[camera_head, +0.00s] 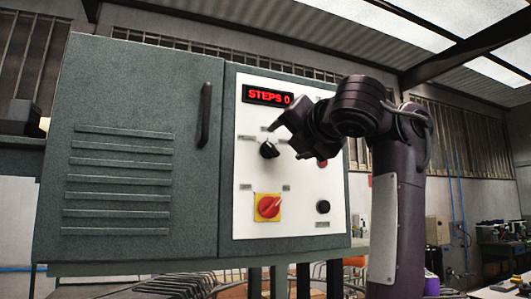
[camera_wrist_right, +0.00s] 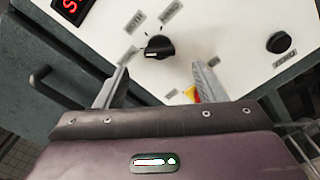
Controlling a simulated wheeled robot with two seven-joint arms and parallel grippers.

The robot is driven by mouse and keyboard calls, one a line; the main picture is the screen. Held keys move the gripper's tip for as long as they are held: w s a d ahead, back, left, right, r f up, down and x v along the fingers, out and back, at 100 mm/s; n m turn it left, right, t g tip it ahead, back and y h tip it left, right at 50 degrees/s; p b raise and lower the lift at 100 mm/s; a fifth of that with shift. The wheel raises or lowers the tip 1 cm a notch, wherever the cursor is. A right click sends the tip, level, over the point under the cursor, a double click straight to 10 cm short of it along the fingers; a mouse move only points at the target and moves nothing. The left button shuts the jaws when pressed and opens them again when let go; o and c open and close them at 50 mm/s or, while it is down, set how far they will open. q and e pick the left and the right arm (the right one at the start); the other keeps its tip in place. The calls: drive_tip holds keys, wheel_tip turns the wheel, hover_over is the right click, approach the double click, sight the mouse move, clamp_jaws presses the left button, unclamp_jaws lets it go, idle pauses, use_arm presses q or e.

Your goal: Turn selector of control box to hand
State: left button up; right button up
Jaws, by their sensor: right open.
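The control box (camera_head: 335,200) has a white panel with a red display reading "STEPS 0". The black selector knob (camera_head: 268,150) sits at the panel's middle left, with small labels around it too small to read. In the right wrist view the selector (camera_wrist_right: 159,47) is just beyond the fingertips, roughly centred between them, its pointer toward the left. My right gripper (camera_head: 290,135) is in front of the panel, close to the selector. In the wrist view the right gripper (camera_wrist_right: 160,80) is open, its two fingers apart and empty. My left gripper does not show.
A red rotary switch (camera_head: 269,206) on a yellow plate is below the selector. A black button (camera_head: 323,207) is at lower right. A red button (camera_head: 323,163) is partly hidden by my arm. The grey cabinet door (camera_head: 130,150) with a black handle (camera_head: 206,115) is at left.

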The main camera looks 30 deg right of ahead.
sight(274, 147)
drive_tip(key=w+p, duration=0.5)
drive_tip(key=w, duration=0.1)
drive_tip(key=shift+w+d+r+p, duration=0.15)
drive_tip(key=shift+w+d+p, duration=0.1)
drive_tip(key=shift+w+p, duration=0.15)
drive_tip(key=shift+w, duration=0.45)
drive_tip(key=shift+s, duration=0.1)
drive_tip(key=shift+c, duration=0.3)
drive_tip(key=c, duration=0.9)
